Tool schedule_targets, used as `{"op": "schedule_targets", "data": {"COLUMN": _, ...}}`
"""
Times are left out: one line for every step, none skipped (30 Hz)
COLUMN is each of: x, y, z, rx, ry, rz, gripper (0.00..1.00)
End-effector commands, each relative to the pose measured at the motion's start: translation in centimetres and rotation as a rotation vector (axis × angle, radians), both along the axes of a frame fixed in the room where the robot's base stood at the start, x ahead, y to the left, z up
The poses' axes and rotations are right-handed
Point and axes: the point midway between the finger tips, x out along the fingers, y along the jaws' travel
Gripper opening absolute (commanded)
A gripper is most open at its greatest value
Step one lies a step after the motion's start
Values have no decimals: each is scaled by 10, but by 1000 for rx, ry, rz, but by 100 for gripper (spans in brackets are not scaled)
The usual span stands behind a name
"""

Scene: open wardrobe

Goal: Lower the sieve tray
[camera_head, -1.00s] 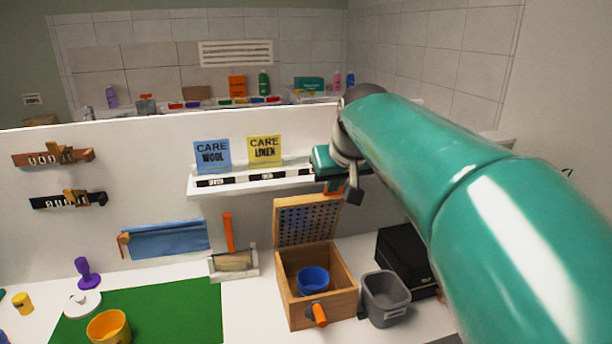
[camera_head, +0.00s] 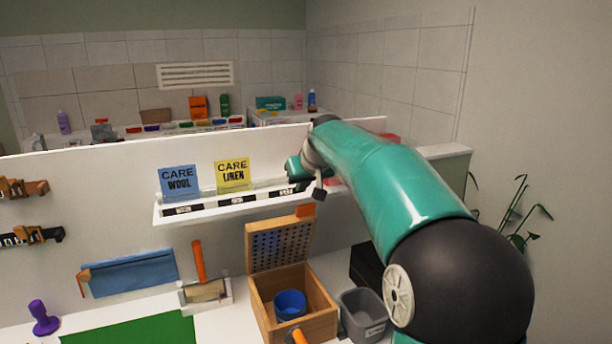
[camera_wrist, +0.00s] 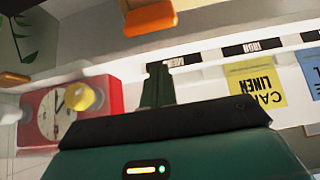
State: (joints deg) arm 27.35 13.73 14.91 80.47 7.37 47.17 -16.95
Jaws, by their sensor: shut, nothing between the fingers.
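The sieve tray (camera_head: 280,245) is a wooden-framed perforated panel. It stands raised and tilted at the back of an open wooden box (camera_head: 262,318). An orange tab (camera_head: 305,210) is on its top edge; an orange tab also shows at the top of the wrist view (camera_wrist: 150,18). A blue cup (camera_head: 290,304) sits inside the box, and an orange handle (camera_head: 299,337) is on the box's front. My gripper (camera_head: 319,193) is just above and right of the tray's tab, apparently apart from it. Its fingers (camera_wrist: 156,86) are together and empty in the wrist view.
A white shelf (camera_head: 235,208) with a blue wool card (camera_head: 180,182) and a yellow linen card (camera_head: 232,175) is behind the tray. A red dial device (camera_wrist: 50,122) is close to my gripper in the wrist view. A grey bin (camera_head: 362,316) stands right of the box.

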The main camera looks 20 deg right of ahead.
Motion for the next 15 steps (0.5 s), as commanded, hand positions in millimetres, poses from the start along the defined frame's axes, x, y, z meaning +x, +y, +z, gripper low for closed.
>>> {"op": "schedule_targets", "data": {"x": 6, "y": 1, "z": -7, "rx": 1, "ry": 1, "rz": 1, "gripper": 0}}
{"op": "schedule_targets", "data": {"x": 9, "y": 1, "z": -11, "rx": 2, "ry": 1, "rz": 1, "gripper": 0}}
{"op": "schedule_targets", "data": {"x": 6, "y": 1, "z": -11, "rx": 0, "ry": -1, "rz": 0, "gripper": 0}}
{"op": "schedule_targets", "data": {"x": 1, "y": 1, "z": -11, "rx": -1, "ry": -2, "rz": -1, "gripper": 0}}
{"op": "schedule_targets", "data": {"x": -3, "y": 2, "z": -13, "rx": -1, "ry": -1, "rz": -1, "gripper": 0}}
{"op": "schedule_targets", "data": {"x": -7, "y": 2, "z": -14, "rx": -1, "ry": -2, "rz": -1, "gripper": 0}}
{"op": "schedule_targets", "data": {"x": -10, "y": 2, "z": -16, "rx": 1, "ry": -1, "rz": -1, "gripper": 0}}
{"op": "schedule_targets", "data": {"x": -13, "y": 2, "z": -17, "rx": 0, "ry": -2, "rz": -1, "gripper": 0}}
{"op": "schedule_targets", "data": {"x": -16, "y": 2, "z": -18, "rx": -1, "ry": -1, "rz": -1, "gripper": 0}}
{"op": "schedule_targets", "data": {"x": -19, "y": 3, "z": -20, "rx": -1, "ry": -1, "rz": -1, "gripper": 0}}
{"op": "schedule_targets", "data": {"x": -21, "y": 3, "z": -21, "rx": 0, "ry": -1, "rz": 0, "gripper": 0}}
{"op": "schedule_targets", "data": {"x": -23, "y": 3, "z": -22, "rx": 0, "ry": -1, "rz": 0, "gripper": 0}}
{"op": "schedule_targets", "data": {"x": -25, "y": 3, "z": -22, "rx": 0, "ry": -2, "rz": 0, "gripper": 0}}
{"op": "schedule_targets", "data": {"x": -26, "y": 3, "z": -22, "rx": 1, "ry": -2, "rz": -1, "gripper": 0}}
{"op": "schedule_targets", "data": {"x": -27, "y": 3, "z": -23, "rx": 1, "ry": -2, "rz": -1, "gripper": 0}}
